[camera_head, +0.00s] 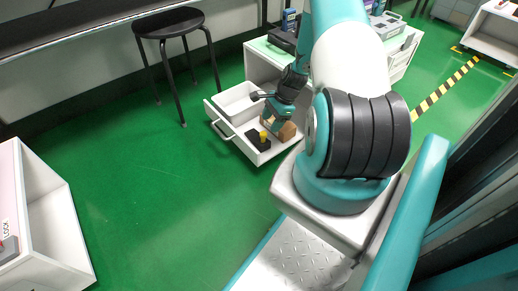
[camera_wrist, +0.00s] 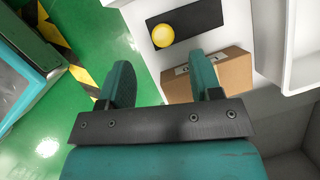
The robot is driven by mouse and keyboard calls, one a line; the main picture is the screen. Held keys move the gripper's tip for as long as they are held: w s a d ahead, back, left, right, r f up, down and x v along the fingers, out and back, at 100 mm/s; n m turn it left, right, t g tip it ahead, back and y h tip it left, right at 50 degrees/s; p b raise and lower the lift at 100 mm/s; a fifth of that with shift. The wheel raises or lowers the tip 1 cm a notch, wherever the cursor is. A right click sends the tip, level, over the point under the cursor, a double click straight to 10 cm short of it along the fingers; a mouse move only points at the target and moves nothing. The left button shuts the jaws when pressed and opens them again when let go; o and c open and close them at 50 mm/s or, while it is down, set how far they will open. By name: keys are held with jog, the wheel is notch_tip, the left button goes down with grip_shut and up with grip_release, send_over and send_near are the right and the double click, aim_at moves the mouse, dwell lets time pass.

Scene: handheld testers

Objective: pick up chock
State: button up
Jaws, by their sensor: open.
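A brown block (camera_head: 286,131), the only thing here that looks like a chock, lies in the open white drawer (camera_head: 238,143). In the wrist view the brown block (camera_wrist: 228,74) is box-shaped with a pale label, partly hidden by my right finger. My gripper (camera_wrist: 160,78) is open, with nothing visible between its fingers. The right finger overlaps the block in the picture; I cannot tell whether they touch. The left finger shows over the green floor beyond the drawer's edge. In the head view my gripper (camera_head: 272,119) is over the drawer, beside the block.
A black plate (camera_wrist: 203,17) with a yellow round piece (camera_wrist: 163,36) lies beside the block in the drawer. Drawer walls and the white cabinet (camera_head: 262,62) are close around my gripper. A black stool (camera_head: 168,23) stands at the back left. Green floor left of the drawer is clear.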

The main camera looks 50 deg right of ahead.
aim_at(264, 133)
jog(key=b+x, duration=0.5)
jog(key=x, duration=0.2)
jog(key=shift+w+f, duration=0.25)
jog(key=shift+r, duration=0.15)
grip_shut()
